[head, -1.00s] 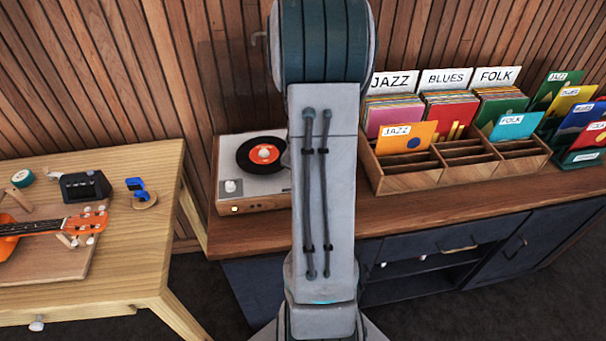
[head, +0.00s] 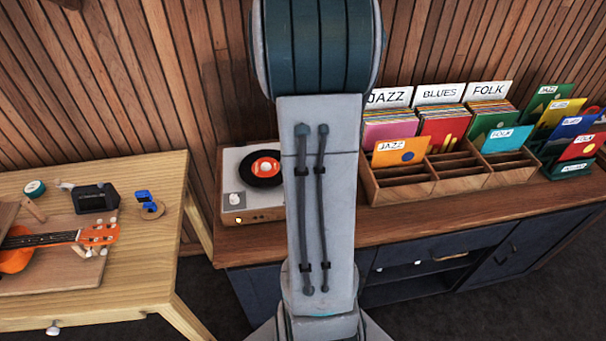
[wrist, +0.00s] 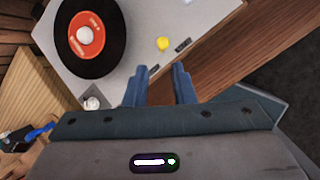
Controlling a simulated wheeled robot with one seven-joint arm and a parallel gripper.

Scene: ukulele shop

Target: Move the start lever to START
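The record player (head: 262,211) stands on the left end of the wooden counter, with a black record (head: 260,168) with an orange label on it. In the wrist view the record (wrist: 68,45) is at the upper left. A small yellow knob (wrist: 163,44), which looks like the start lever, sits on the grey top right of the record, beside a small dark label (wrist: 183,45) too small to read. My gripper (wrist: 155,78) is open and empty, its two blue fingers apart, below the yellow knob in the picture. In the head view my arm hides the gripper and this knob.
A white knob (wrist: 91,103) is on the player's near left corner. A wooden record rack (head: 402,190) with JAZZ, BLUES and FOLK sections stands to the right. At left is a light wooden table (head: 150,250) with an orange ukulele (head: 20,258). A slatted wall is behind.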

